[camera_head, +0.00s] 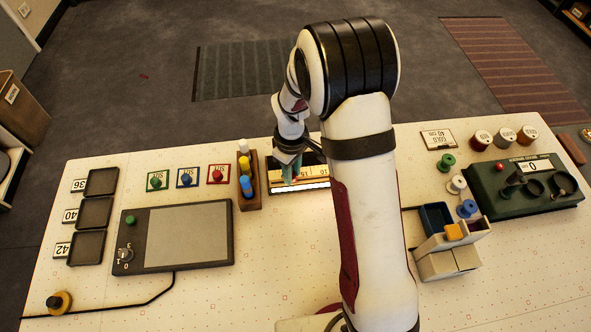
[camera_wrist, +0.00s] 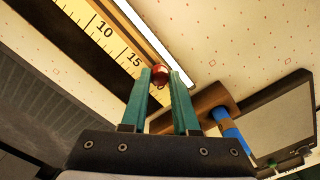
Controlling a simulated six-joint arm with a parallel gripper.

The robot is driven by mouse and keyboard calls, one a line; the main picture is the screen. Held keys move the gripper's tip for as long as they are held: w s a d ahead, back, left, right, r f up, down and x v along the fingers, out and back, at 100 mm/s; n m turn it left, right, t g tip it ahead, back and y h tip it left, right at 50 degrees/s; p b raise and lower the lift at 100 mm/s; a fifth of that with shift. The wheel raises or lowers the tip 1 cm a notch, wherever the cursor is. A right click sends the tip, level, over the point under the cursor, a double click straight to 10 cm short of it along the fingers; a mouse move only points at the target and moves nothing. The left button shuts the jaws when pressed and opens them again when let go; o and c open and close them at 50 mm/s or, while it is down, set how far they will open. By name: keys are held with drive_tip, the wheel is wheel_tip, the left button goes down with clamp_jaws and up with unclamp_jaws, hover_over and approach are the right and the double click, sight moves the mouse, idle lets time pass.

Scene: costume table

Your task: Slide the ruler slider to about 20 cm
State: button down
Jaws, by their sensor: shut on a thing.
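The ruler (camera_wrist: 105,38) is a pale yellow strip with black ticks, and the numbers 10 and 15 show in the wrist view. Its red slider knob (camera_wrist: 160,77) sits between the teal fingers of my gripper (camera_wrist: 161,80), a little past the 15 mark. My gripper is shut on this knob. In the head view my gripper (camera_head: 290,176) is over the left part of the ruler board (camera_head: 316,172). My arm and fingers hide part of the board there. The fingers cover the marks past 15, so the exact reading cannot be told.
A wooden rack (camera_head: 251,203) with yellow and blue pegs stands close left of the ruler board. A grey panel (camera_head: 178,236) lies further left. A green device (camera_head: 525,187), spools and a pale bin (camera_head: 447,262) stand on the right.

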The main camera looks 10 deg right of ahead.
drive_tip(key=c, duration=0.7)
unclamp_jaws()
drive_tip(key=shift+o, duration=0.2)
wheel_tip(320, 180, up, 16)
drive_tip(key=shift+f, duration=0.1)
drive_tip(key=s+d+r+m+y, duration=0.1)
drive_tip(key=s+m, duration=0.6)
drive_tip(key=s, duration=0.5)
drive_tip(key=s+d+r+m, duration=0.1)
drive_tip(key=s+m, duration=0.6)
drive_tip(key=s, duration=0.6)
drive_tip(key=shift+s+r+m+y, duration=0.15)
drive_tip(key=shift+r+m+y, duration=0.15)
drive_tip(key=shift+r+y, duration=0.1)
